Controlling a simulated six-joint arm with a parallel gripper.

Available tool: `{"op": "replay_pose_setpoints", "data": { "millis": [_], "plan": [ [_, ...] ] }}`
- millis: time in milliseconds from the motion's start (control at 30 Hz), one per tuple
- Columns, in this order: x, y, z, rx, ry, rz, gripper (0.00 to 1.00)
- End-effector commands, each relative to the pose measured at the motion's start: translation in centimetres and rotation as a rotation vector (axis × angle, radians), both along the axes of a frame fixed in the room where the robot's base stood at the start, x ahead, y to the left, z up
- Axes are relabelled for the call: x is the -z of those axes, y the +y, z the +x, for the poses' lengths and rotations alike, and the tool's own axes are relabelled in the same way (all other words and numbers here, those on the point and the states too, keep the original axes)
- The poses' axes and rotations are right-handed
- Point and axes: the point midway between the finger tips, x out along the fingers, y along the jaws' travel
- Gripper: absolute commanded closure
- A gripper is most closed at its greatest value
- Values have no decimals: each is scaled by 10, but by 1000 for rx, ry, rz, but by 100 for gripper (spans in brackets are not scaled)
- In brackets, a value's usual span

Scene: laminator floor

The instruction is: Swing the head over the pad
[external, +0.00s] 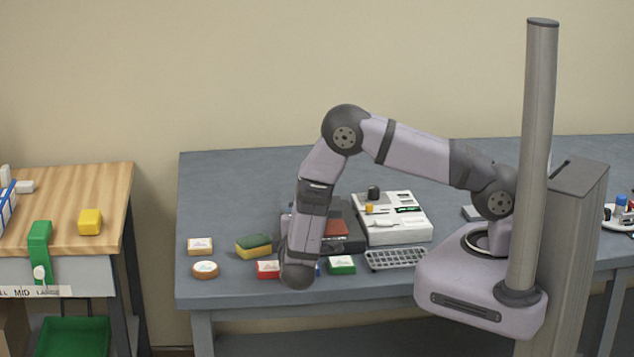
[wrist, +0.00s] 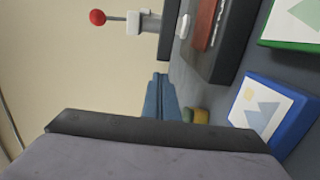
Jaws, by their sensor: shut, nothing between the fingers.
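A heat-press-like machine (external: 348,240) with a dark base stands on the grey bench, left of a white control unit. A reddish-brown pad (external: 336,228) lies on its base, partly behind my arm; it also shows in the wrist view (wrist: 205,22). In the wrist view a red ball knob (wrist: 97,17) sits on a thin rod leading to a pale block (wrist: 143,22), perhaps part of the head. The head itself is not clear in either view. My gripper (external: 297,275) hangs low in front of the machine, shut and empty; its dark edge (wrist: 155,135) fills the lower wrist view.
The white control unit (external: 400,232) and a wire rack (external: 396,258) stand to the right. Framed tiles, red (external: 266,270), green (external: 342,265) and blue (wrist: 268,110), and a sponge (external: 254,245) lie near my gripper. The bench is clear at back left.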

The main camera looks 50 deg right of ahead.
Motion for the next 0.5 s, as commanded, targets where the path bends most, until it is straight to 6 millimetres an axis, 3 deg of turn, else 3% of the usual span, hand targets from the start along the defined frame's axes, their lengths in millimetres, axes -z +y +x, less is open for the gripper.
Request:
{"op": "replay_pose_setpoints", "data": {
  "millis": [200, 500],
  "plan": [
    [3, -13, -34, -1, 2, -2, 100],
    [1, -26, -54, 6, 4, -2, 100]
  ]
}}
